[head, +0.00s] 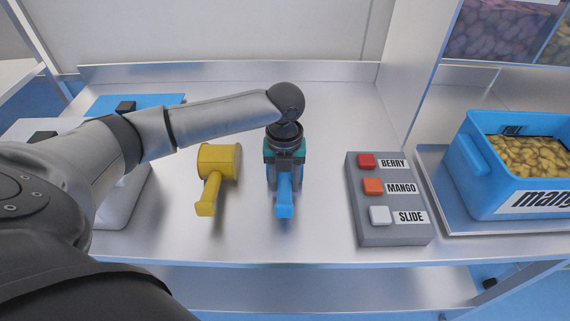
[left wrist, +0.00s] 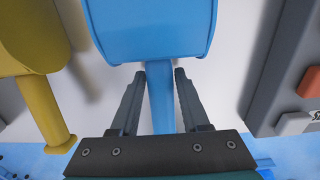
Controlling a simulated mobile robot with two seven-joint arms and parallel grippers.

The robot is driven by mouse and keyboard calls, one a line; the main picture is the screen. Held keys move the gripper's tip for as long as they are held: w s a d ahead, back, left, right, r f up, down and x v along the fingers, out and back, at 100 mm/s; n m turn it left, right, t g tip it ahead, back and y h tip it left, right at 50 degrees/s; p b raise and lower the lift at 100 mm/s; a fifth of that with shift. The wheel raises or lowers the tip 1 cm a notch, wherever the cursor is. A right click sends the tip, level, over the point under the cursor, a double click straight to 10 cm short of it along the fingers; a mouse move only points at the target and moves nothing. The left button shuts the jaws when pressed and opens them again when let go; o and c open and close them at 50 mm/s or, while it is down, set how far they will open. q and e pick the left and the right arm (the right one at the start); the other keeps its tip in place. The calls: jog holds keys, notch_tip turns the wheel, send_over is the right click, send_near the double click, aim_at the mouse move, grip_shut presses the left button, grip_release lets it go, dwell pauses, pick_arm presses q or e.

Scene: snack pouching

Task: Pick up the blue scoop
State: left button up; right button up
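The blue scoop (head: 284,204) lies on the metal counter with its handle toward the front edge. In the left wrist view the scoop's bowl (left wrist: 150,28) is at the top and its handle runs down between my fingers. My left gripper (head: 285,163) is over the scoop from above and hides part of it in the head view. In the left wrist view the left gripper (left wrist: 160,78) is open, with a finger on each side of the handle and a gap showing beside it. My right gripper is not in view.
A yellow scoop (head: 218,165) lies to the left. A grey button box (head: 360,235) with BERRY, MANGO and SLIDE labels stands to the right. A blue mango bin (head: 487,172) is at the far right. Counter behind the scoops is clear.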

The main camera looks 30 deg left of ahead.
aim_at(285, 179)
pick_arm(q)
grip_shut()
jog(key=shift+r, duration=0.15)
notch_tip(285, 179, up, 20)
jog(key=p, duration=0.3)
jog(key=shift+p, duration=0.4)
